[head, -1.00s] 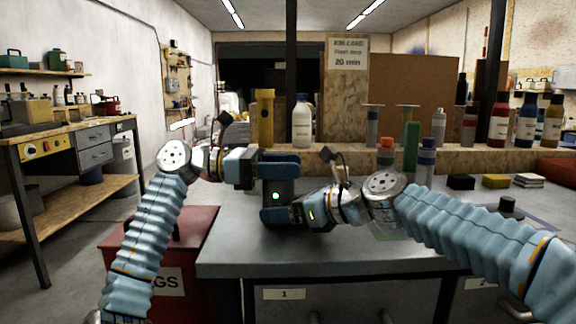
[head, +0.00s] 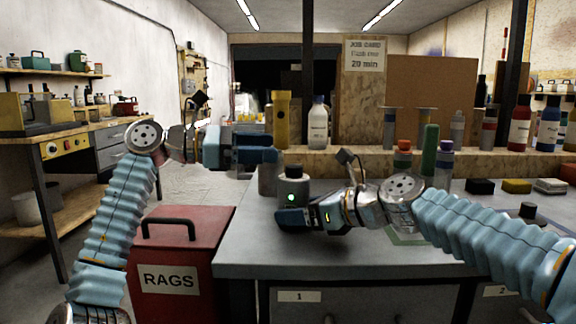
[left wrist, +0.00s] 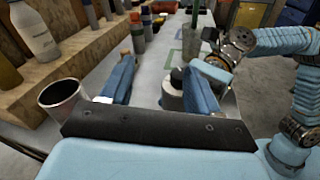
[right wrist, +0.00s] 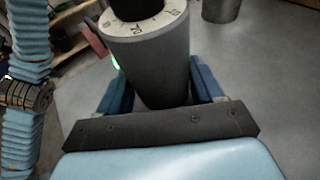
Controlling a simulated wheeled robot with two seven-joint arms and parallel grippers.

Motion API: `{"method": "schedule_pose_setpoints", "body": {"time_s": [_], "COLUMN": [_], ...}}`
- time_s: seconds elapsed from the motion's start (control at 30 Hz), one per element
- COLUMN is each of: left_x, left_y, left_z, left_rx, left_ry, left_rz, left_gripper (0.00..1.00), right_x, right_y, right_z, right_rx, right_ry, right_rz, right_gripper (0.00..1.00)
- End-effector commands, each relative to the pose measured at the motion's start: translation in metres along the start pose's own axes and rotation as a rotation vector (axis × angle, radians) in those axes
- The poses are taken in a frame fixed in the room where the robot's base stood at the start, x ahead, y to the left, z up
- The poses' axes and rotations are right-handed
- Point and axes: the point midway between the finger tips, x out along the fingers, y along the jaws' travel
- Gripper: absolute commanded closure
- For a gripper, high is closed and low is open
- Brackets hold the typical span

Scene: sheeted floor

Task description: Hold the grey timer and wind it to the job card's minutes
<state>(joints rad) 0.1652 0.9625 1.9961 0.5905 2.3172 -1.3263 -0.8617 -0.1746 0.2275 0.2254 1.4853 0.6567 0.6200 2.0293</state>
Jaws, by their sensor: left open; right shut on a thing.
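The grey timer (head: 293,187) stands upright over the near left part of the workbench, its green light facing me. My right gripper (head: 287,214) is shut on its lower body. In the right wrist view the timer (right wrist: 150,65) shows a pale marked dial ring and a dark knob; the dial setting is not readable. My left gripper (head: 273,154) is open and empty, just above and left of the timer's top, apart from it. In the left wrist view the timer (left wrist: 172,97) is beyond the open fingers. The job card (head: 364,56) on the board reads 20 min.
A metal cup (head: 267,181) stands close behind the timer, left of it. A wooden ledge (head: 350,162) with bottles and tools runs along the back of the workbench (head: 240,250). A red rags bin (head: 200,240) stands left of the bench.

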Motion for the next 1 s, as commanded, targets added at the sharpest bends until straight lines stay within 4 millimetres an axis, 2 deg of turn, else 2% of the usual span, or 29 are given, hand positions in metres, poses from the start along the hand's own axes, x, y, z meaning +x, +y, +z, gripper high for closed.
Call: {"method": "schedule_pose_setpoints", "body": {"time_s": [0.1, 0.2, 0.3, 0.37, 0.43, 0.47, 0.5, 0.57, 0.6, 0.7, 0.83, 0.9, 1.0], "left_x": [-0.022, -0.042, -0.053, -0.052, -0.045, -0.041, -0.034, -0.026, -0.022, -0.018, -0.023, -0.026, -0.024], "left_y": [0.022, 0.035, 0.03, 0.02, 0.004, -0.003, -0.013, -0.027, -0.035, -0.055, -0.073, -0.08, -0.082], "left_z": [0.043, 0.082, 0.117, 0.131, 0.135, 0.132, 0.125, 0.106, 0.091, 0.048, 0.005, -0.008, -0.017], "left_rx": [0.347, 0.736, 1.166, 1.435, 1.75, 1.881, 2.046, 2.266, 2.392, 2.621, 2.769, 2.804, 2.823], "left_ry": [0.15, 0.301, 0.454, 0.544, 0.641, 0.679, 0.721, 0.766, 0.784, 0.792, 0.76, 0.742, 0.724], "left_rz": [0.341, 0.612, 0.792, 0.842, 0.841, 0.818, 0.77, 0.663, 0.577, 0.349, 0.12, 0.05, 0.004], "left_gripper": [0.39, 0.39, 0.39, 0.39, 0.39, 0.39, 0.39, 0.39, 0.39, 0.39, 0.39, 0.39, 0.39], "right_x": [0.0, 0.0, 0.0, 0.0, 0.0, 0.0, 0.0, 0.0, 0.0, 0.0, 0.0, 0.0, 0.0], "right_y": [0.0, 0.0, 0.0, 0.0, 0.0, 0.0, 0.0, 0.0, 0.0, 0.0, 0.0, 0.0, 0.0], "right_z": [0.001, 0.001, 0.0, 0.0, 0.0, 0.0, 0.0, 0.0, 0.0, 0.0, 0.0, 0.001, 0.0], "right_rx": [0.0, 0.0, 0.0, 0.0, 0.0, 0.0, 0.0, 0.0, 0.0, 0.0, 0.0, 0.0, 0.0], "right_ry": [-0.001, -0.001, -0.001, -0.001, -0.001, -0.001, -0.001, -0.001, -0.001, -0.001, -0.001, -0.001, -0.001], "right_rz": [0.0, 0.0, 0.0, 0.0, 0.0, 0.0, 0.0, 0.0, 0.0, 0.0, 0.0, 0.0, 0.0], "right_gripper": [0.65, 0.65, 0.65, 0.65, 0.65, 0.65, 0.65, 0.65, 0.65, 0.65, 0.65, 0.65, 0.65]}}
